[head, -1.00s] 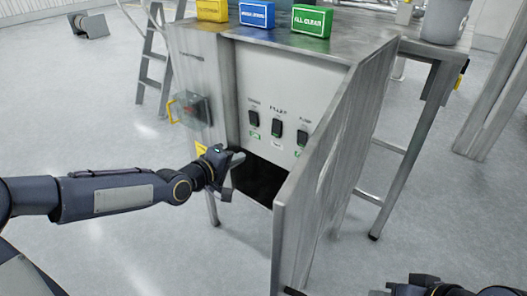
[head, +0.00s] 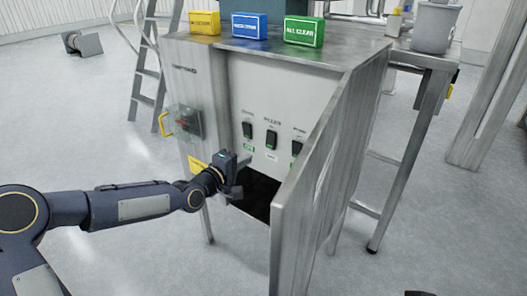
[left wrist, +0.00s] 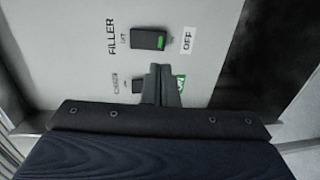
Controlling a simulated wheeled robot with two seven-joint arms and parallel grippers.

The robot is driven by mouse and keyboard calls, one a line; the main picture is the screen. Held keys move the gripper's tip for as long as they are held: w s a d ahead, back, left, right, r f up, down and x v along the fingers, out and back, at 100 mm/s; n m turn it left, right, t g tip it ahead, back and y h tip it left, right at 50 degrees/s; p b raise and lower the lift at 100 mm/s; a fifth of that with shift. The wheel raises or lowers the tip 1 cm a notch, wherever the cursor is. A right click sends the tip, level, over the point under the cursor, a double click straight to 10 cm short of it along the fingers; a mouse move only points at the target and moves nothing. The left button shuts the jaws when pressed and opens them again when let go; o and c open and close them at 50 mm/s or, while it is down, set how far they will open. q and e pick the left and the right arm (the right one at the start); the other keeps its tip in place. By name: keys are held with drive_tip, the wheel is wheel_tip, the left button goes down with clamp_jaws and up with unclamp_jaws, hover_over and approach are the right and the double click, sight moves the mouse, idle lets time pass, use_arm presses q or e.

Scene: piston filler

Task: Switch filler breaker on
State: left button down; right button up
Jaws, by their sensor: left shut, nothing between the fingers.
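The filler breaker (head: 271,139) is the middle of three black rocker switches on the cabinet's inner panel. In the left wrist view the filler breaker (left wrist: 148,39) sits beside the FILLER print, its green end towards an OFF label (left wrist: 187,40). My left gripper (head: 242,163) is shut and empty in front of the panel, below the left switch. In the left wrist view its closed fingertips (left wrist: 160,68) appear just below the filler breaker and partly cover the neighbouring switch (left wrist: 138,86). Whether they touch the panel I cannot tell.
The open cabinet door (head: 318,170) stands to the right of the panel. A dark opening (head: 258,192) lies under the panel. A yellow-handled isolator (head: 184,122) is on the cabinet's left side. Yellow, blue (head: 249,26) and green boxes stand on top.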

sight(269, 146)
use_arm(q)
drive_tip(key=x, duration=0.9)
drive_tip(key=shift+w+d+b, duration=0.15)
drive_tip(key=shift+w+b, duration=0.05)
drive_tip(key=shift+b, duration=0.15)
